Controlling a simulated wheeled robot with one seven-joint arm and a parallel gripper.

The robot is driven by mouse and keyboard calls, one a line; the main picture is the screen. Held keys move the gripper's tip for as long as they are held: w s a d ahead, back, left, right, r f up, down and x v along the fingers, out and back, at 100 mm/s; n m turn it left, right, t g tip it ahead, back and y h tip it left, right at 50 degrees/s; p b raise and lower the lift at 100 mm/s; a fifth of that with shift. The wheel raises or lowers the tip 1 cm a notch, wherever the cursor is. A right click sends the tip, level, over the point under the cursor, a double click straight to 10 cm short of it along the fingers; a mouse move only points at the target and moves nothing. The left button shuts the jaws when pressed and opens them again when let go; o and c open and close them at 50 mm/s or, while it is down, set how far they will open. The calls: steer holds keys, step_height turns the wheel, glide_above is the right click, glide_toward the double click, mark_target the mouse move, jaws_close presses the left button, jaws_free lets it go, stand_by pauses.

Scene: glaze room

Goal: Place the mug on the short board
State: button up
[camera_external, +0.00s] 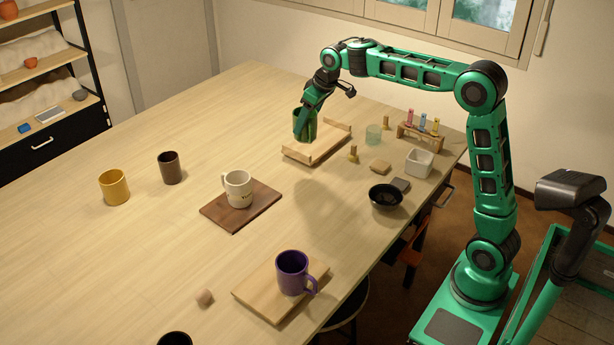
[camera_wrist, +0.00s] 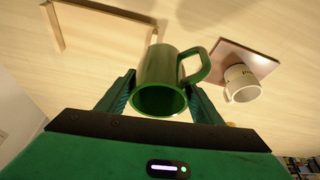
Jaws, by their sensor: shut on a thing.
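My gripper (camera_external: 306,106) is shut on a green mug (camera_external: 304,128). In the wrist view, the mug (camera_wrist: 160,82) sits between the two fingers (camera_wrist: 163,100), its open rim toward the camera and its handle to the right. In the external view it appears in front of a light wooden tray-like board with raised ends (camera_external: 325,148); the gap between them is hard to judge. A dark brown board (camera_external: 232,220) bears a white mug (camera_external: 238,188). A light wooden board (camera_external: 262,295) nearer the front bears a purple mug (camera_external: 293,272). I cannot tell which board is called short.
A yellow mug (camera_external: 114,187) and a dark brown cup (camera_external: 169,168) stand at the left. A black bowl (camera_external: 385,197), white square dish (camera_external: 419,163), glass (camera_external: 373,134) and vial rack (camera_external: 420,136) are along the right edge. The table's back left is clear.

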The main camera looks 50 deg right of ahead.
steer(key=w+d+m, duration=0.1)
steer(key=w+d, duration=0.1)
steer(key=d, duration=0.2)
glide_above(319, 141)
steer(key=shift+w+f, duration=0.1)
steer(key=shift+f, duration=5.15)
steer(key=o, duration=1.3)
steer(key=shift+f, duration=0.15)
steer(key=shift+c, duration=0.2)
steer(key=v, duration=1.2)
steer(key=shift+a, duration=0.2)
